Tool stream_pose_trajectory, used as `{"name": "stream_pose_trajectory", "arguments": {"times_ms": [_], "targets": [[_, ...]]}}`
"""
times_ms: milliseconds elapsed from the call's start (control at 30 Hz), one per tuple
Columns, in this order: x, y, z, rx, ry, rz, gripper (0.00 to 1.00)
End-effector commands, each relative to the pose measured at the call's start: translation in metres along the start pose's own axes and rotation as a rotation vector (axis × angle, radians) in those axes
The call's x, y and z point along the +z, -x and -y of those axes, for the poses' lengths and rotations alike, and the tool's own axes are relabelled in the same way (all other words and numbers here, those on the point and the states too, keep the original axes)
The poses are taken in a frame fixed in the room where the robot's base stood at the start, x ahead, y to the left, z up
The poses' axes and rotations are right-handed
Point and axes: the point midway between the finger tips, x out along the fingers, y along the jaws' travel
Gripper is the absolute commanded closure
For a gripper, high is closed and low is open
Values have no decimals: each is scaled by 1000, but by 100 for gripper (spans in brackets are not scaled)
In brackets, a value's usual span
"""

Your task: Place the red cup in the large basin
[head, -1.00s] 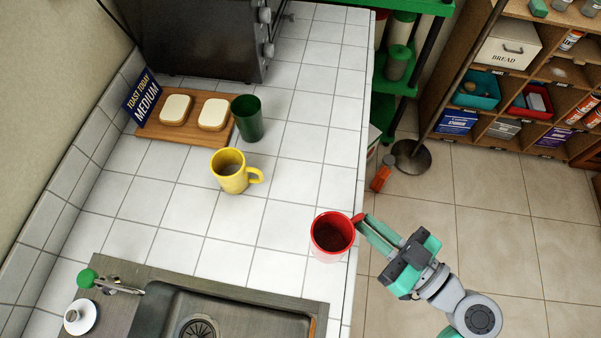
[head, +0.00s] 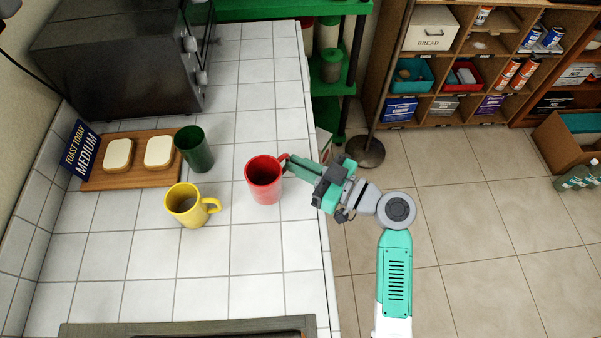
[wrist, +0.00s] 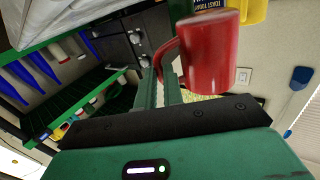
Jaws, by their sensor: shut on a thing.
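The red cup (head: 264,185) is in the head view, over the right part of the white tiled counter, right of the yellow mug. My gripper (head: 288,166) is at its right side, shut on its handle. In the wrist view the red cup (wrist: 213,62) sits just beyond the fingers (wrist: 160,88), its handle between them. The cup looks upright in the head view; I cannot tell its height above the tiles. Of the basin, only the sink's rim (head: 150,328) and a dark sliver show at the bottom edge of the head view.
The yellow mug (head: 187,206) and a dark green cup (head: 194,149) stand left of the red cup. A toast board (head: 110,180) and a toaster oven (head: 120,60) are farther back. The tiles (head: 200,270) between the yellow mug and sink are clear.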

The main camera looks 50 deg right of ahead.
Motion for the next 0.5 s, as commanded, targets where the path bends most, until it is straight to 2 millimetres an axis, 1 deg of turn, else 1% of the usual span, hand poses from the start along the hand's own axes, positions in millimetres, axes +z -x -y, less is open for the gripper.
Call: {"name": "stream_pose_trajectory", "arguments": {"times_ms": [67,167,233,300,500], "targets": [[2,0,0,0,0,-1,100],[15,0,0,-1,-2,1,100],[28,0,-1,-1,-3,0,100],[35,0,-1,0,-1,0,100],[34,0,-1,0,1,-1,100]]}}
